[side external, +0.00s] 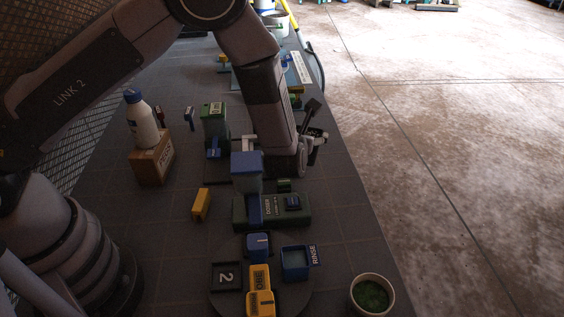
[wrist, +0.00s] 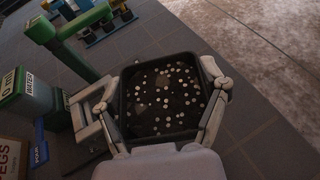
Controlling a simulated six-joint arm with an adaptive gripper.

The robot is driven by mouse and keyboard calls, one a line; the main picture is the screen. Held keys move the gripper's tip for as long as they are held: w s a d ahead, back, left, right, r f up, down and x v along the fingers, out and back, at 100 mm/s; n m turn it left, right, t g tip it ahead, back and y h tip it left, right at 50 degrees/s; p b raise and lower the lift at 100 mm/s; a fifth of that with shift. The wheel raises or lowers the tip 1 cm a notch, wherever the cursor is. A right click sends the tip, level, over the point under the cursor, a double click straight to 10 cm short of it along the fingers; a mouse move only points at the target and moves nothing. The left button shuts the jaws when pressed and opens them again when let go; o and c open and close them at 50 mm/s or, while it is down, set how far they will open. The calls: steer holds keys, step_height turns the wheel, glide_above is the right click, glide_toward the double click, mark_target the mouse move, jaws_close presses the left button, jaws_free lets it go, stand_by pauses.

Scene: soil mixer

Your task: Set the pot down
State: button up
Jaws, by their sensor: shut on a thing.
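The pot (wrist: 160,98) is a dark, square container filled with dark soil and many white specks in the wrist view. My gripper (wrist: 164,108) is shut on it, with one pale finger along its left wall and one along its right wall. The pot's open top faces the wrist camera. I cannot tell whether the pot's base touches the table.
A green WATER container (wrist: 32,100) and a green post (wrist: 68,45) stand left of the pot. The dark doser (side external: 272,209) with a blue-grey box stands nearer the side camera. A round station (side external: 296,293), a RINSE tray (side external: 295,262) and a green-filled cup (side external: 372,294) are in front.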

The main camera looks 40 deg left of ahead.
steer(key=w+d+f, duration=0.1)
steer(key=w+f, duration=0.1)
steer(key=w, duration=0.1)
steer(key=w+d+f, duration=0.1)
steer(key=w+f, duration=0.2)
steer(key=w+d+f, duration=0.1)
steer(key=w+f, duration=0.1)
steer(key=w, duration=0.1)
steer(key=shift+w+f, duration=0.1)
steer(key=shift+f, duration=0.25)
steer(key=shift+w+f, duration=0.2)
steer(key=shift+f, duration=1.6)
steer(key=shift+f, duration=0.15)
steer(key=o, duration=1.1)
steer(key=shift+c, duration=0.2)
